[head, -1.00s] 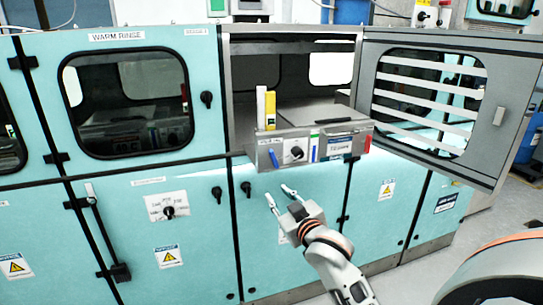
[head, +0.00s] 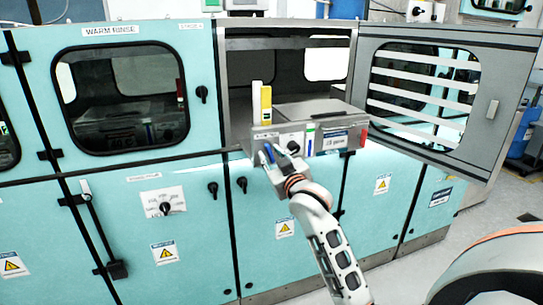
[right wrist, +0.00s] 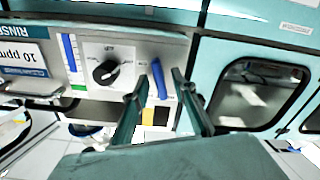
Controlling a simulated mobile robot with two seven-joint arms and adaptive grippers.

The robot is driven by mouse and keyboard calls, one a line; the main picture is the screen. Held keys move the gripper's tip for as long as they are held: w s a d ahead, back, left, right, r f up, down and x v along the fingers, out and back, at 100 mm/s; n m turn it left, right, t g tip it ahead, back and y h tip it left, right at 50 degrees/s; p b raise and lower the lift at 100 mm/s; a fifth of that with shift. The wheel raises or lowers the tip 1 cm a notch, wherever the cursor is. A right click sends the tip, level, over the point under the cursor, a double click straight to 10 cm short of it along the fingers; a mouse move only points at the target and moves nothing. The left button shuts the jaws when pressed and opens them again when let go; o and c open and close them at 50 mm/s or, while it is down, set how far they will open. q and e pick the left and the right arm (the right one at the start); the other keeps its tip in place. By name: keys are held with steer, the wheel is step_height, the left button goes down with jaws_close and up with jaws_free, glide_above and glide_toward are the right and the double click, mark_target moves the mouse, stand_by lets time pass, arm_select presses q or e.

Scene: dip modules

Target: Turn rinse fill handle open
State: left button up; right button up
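A blue handle (right wrist: 157,76) is on the grey front panel of the pulled-out module (head: 335,137), beside a black selector knob (right wrist: 106,71). It appears slightly tilted in the right wrist view, and in the head view (head: 268,152) my gripper partly covers it. My right gripper (head: 273,154) is at the panel's left end. In the right wrist view its fingers (right wrist: 158,92) are spread, with the blue handle's lower part showing between the tips. I cannot tell whether they touch it. My left gripper is not in view.
A grey louvred door (head: 432,92) stands open to the right of the module. A yellow-and-white upright piece (head: 265,104) stands at the module's left. Teal cabinet doors with black knobs (head: 242,185) lie below. Free floor (head: 497,215) shows at right.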

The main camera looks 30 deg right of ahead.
jaws_close()
steer(key=shift+n, duration=0.3)
steer(key=n, duration=0.9)
steer(key=shift+n, duration=2.3)
steer(key=shift+f, duration=0.1)
